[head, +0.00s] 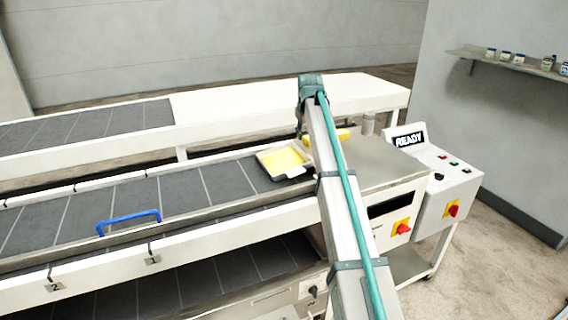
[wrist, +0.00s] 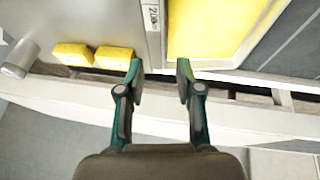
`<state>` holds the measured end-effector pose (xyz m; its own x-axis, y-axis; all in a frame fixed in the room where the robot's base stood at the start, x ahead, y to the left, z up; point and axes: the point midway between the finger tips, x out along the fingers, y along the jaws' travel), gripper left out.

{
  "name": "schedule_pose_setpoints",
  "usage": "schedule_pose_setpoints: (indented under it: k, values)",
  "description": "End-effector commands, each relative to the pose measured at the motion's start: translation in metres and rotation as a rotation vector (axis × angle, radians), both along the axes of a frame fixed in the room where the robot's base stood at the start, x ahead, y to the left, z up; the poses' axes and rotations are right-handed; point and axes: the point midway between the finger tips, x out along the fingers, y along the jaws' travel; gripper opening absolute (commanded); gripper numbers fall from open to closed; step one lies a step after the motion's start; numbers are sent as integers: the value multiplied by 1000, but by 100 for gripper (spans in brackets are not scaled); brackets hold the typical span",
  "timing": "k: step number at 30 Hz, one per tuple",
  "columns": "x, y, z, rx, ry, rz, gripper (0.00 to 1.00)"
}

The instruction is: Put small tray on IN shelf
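A small pale tray (head: 290,175) holding a flat yellow sheet lies on the dark belt, left of the machine's steel top. In the wrist view the tray (wrist: 205,64) is at the upper right, with its near edge just beyond my right finger. My gripper (wrist: 160,75) is open, with a clear gap between its two fingertips and nothing held. The fingertips are close to the tray's near-left corner; I cannot tell if they touch it. In the head view my own arm hides the gripper. I see no label reading IN on any shelf.
Yellow blocks (wrist: 113,58) sit on the steel surface left of the gripper, beside a metal cylinder (wrist: 20,58). A blue handle (head: 128,220) stands on the front rail. A lower dark shelf (head: 180,288) runs under the belt. A control box (head: 435,180) is at right.

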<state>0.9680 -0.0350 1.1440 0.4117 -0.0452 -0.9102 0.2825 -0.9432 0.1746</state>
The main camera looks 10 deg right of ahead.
Motion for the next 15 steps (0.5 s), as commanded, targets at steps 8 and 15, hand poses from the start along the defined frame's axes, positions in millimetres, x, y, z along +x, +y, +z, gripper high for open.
schedule_pose_setpoints:
  k: [8, 15]
  values:
    - [16, -1, -32, -1, 0, 1, 35]
    - [23, -2, -48, -2, -2, 1, 35]
